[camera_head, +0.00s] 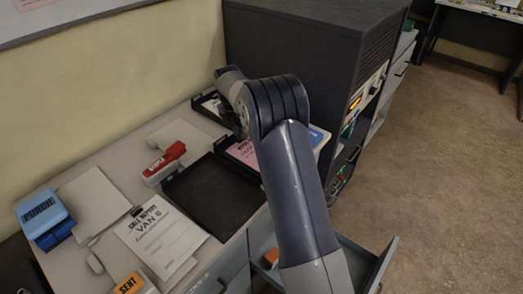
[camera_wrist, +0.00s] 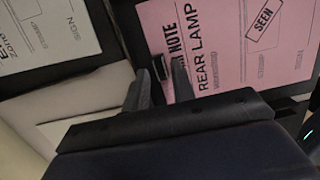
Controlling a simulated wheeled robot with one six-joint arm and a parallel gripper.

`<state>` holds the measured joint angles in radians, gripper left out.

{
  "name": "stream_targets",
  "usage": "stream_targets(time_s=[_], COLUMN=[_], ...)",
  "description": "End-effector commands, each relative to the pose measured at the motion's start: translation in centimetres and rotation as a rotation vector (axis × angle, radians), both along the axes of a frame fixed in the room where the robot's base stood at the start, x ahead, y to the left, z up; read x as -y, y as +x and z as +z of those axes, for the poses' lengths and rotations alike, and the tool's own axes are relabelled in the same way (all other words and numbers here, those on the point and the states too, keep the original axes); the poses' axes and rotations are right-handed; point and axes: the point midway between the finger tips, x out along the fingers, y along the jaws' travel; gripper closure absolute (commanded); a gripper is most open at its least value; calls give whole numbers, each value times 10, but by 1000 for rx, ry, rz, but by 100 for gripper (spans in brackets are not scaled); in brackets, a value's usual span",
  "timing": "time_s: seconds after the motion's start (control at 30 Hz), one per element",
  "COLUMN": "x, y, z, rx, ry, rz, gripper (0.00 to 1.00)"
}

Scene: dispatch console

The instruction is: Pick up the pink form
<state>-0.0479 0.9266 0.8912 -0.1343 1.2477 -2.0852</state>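The pink form (camera_wrist: 225,70) lies flat in a dark tray and fills the upper right of the wrist view. It reads "NOTE" and "REAR LAMP" and bears a boxed "SEEN" stamp. In the head view the pink form (camera_head: 243,152) shows only partly, behind my arm. My gripper (camera_wrist: 160,75) has its two grey fingers apart, over the left edge of the form. A small dark piece shows between the fingertips at that edge; I cannot tell what it is. In the head view my arm hides the fingers.
A white form (camera_wrist: 50,30) lies left of the pink one. An empty black tray (camera_head: 212,193), red stamp (camera_head: 165,162), "VAN 6" sheet (camera_head: 160,238), blue punch (camera_head: 43,213) and orange "SENT" stamp (camera_head: 130,284) sit on the desk. A tall dark cabinet (camera_head: 300,55) stands behind.

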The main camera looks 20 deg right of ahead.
Motion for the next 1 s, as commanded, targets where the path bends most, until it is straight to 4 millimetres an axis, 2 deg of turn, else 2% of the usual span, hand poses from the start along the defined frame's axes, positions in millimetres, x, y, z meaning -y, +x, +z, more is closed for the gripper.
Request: stream_targets(time_s=[0.1, 0.37, 0.67, 1.0], x=[1, 2, 2, 2], y=[0, 1, 1, 1], z=[-11, -13, -13, -12], rx=[-1, 0, 0, 1], ry=[0, 0, 0, 0], rz=[0, 0, 0, 0], gripper=[75, 75, 100, 100])
